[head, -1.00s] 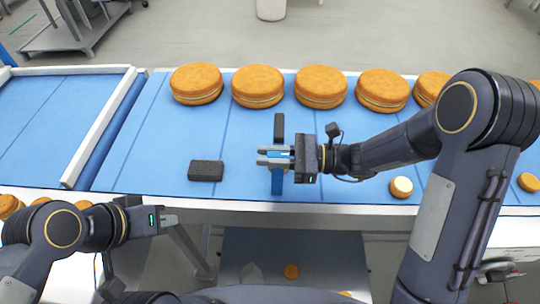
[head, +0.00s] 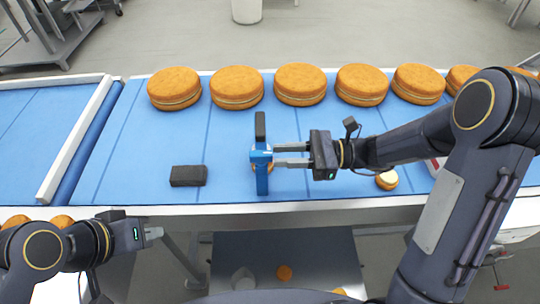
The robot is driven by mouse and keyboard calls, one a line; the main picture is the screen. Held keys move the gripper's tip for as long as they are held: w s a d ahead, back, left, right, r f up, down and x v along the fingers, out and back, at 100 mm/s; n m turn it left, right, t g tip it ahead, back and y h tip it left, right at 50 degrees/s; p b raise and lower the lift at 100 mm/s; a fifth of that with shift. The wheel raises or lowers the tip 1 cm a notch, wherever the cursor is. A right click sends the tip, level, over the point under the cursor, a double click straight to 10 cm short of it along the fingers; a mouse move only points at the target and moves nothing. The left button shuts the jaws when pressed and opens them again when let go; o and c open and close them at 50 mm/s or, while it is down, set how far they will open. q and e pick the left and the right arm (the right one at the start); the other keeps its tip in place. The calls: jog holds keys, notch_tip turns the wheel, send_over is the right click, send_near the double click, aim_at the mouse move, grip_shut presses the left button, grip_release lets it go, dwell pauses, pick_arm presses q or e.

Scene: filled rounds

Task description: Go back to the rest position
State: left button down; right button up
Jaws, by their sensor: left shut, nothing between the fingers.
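My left gripper (head: 153,233) is shut and empty at the lower left, in front of the belt's near edge. My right gripper (head: 276,155) is open over the blue belt, its fingers pointing left. Its fingertips are beside a blue tool (head: 262,180) with a dark end (head: 260,125). I cannot tell whether the tips touch the tool. A small round biscuit lies partly hidden behind the tool.
A row of large filled rounds (head: 300,84) lies along the belt's far side. A dark block (head: 188,176) lies left of the tool, and a small cream-topped round (head: 387,180) right of it. A white rail (head: 78,140) crosses at left.

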jog(key=shift+d, duration=0.25)
dwell(0.3)
jog(key=s+d+r+n+h, duration=0.2)
jog(key=s+d+n+h, duration=0.1)
jog(key=s+n, duration=0.25)
jog(key=s+d+r+n+h, duration=0.1)
jog(key=s+d+n+h, duration=0.2)
jog(key=s, duration=0.4)
jog(key=s+d+f+n+t+h, duration=0.2)
jog(key=s+d+n+t+h, duration=0.3)
jog(key=d+n+h, duration=0.3)
jog(key=shift+s+d+f, duration=0.15)
jog(key=shift+d, duration=0.1)
